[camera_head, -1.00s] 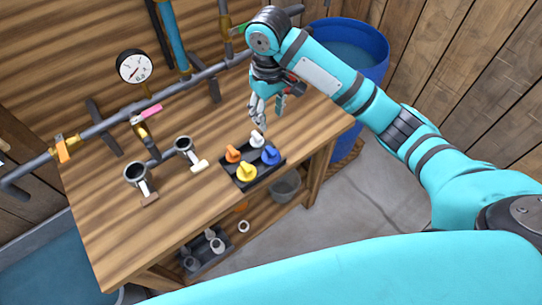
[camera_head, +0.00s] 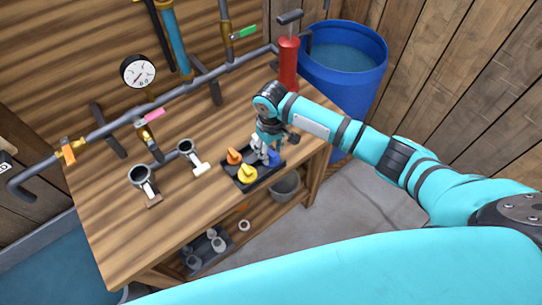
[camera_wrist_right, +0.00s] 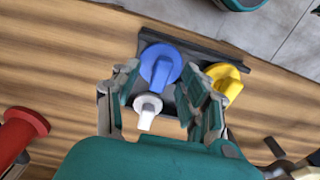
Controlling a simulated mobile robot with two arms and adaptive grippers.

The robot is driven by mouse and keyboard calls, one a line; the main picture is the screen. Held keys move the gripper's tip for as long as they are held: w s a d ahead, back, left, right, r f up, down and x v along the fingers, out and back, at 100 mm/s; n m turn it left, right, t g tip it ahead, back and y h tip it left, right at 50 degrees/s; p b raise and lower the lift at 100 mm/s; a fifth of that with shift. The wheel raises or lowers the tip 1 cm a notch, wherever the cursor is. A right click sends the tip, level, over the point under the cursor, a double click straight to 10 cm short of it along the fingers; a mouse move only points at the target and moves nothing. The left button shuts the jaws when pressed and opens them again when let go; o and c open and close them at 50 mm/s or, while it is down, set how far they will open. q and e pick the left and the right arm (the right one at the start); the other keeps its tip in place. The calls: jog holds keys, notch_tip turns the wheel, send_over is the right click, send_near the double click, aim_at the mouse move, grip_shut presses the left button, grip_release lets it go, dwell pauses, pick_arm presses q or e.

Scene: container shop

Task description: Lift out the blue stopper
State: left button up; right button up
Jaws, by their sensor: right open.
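The blue stopper (camera_head: 274,158) sits in the black tray (camera_head: 268,175) on the workbench, partly covered by my right gripper in the head view. In the right wrist view the blue stopper (camera_wrist_right: 160,66) lies just ahead of and between the open fingers of my right gripper (camera_wrist_right: 163,95). The white stopper (camera_wrist_right: 147,108) is nearer, also between the fingers. The yellow stopper (camera_wrist_right: 226,80) is beside the right-hand finger. In the head view the right gripper (camera_head: 266,150) is above the tray's back corner. The orange stopper (camera_head: 234,156) stands at the left. My left gripper is not visible.
A red cylinder with a handle (camera_head: 289,65) stands at the bench's back right. Two metal pipe fittings (camera_head: 142,178) lie left of the tray. A pipe with valves and a gauge (camera_head: 138,71) runs along the back. A blue barrel (camera_head: 345,70) stands beyond the bench.

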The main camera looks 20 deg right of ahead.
jog(key=shift+f, duration=0.5)
grip_shut()
